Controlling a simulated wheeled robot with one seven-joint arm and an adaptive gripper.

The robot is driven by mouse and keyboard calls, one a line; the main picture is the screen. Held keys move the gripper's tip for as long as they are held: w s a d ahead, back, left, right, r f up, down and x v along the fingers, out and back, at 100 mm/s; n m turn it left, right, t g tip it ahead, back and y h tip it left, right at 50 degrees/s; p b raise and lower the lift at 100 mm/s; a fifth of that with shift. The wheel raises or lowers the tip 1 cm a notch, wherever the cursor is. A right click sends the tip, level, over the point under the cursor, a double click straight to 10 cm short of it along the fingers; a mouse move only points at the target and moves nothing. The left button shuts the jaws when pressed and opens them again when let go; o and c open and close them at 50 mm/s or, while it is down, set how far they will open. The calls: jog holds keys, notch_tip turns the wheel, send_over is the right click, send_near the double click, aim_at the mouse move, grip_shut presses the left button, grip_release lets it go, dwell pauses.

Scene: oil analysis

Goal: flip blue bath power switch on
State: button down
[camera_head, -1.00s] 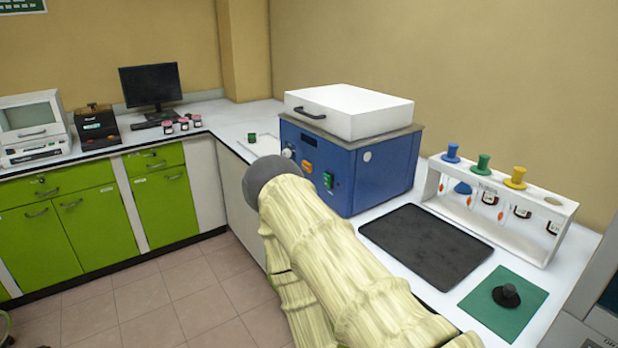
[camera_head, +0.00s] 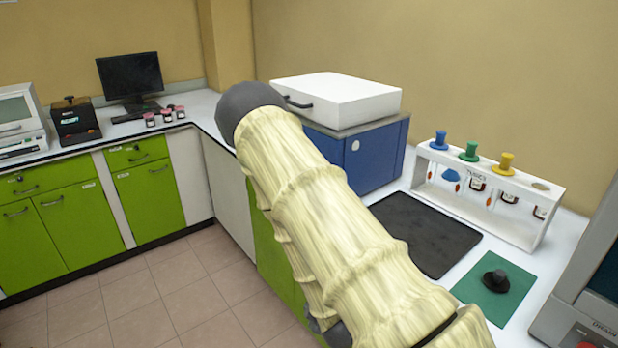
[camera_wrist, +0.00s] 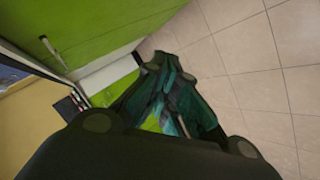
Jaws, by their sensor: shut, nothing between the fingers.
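The blue bath (camera_head: 378,158) stands on the white counter in the head view, with its white lid (camera_head: 340,98) closed. My gripper is hidden in the head view.
A black mat (camera_head: 425,233) lies right of the bath, near a white rack (camera_head: 515,225) with coloured-topped pieces. A green mat (camera_head: 515,308) holds a black knob-like object (camera_head: 496,281). A monitor (camera_head: 130,76) and small jars (camera_head: 165,116) stand at the back left. Tiled floor is open.

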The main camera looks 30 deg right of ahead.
jog(key=w+d+r+n+t, duration=0.3)
jog(key=w+r, duration=0.1)
jog(key=r, duration=0.5)
jog(key=w+d+r+n+t, duration=0.2)
jog(key=w+r, duration=0.3)
jog(key=r, duration=0.4)
jog(key=w+d+r+n+t, duration=0.3)
jog(key=w+r+n+t, duration=0.1)
jog(key=r, duration=0.5)
jog(key=shift+w+d+n, duration=0.35)
jog(key=shift+w+n, duration=0.1)
jog(key=shift+n, duration=0.15)
jog(key=shift+r, duration=0.1)
jog(key=w+d+r+p, duration=0.1)
jog(key=w+d+p, duration=0.3)
jog(key=w, duration=0.6)
jog(key=shift+d+p, duration=0.3)
jog(key=shift+d, duration=0.45)
jog(key=shift+w, duration=0.1)
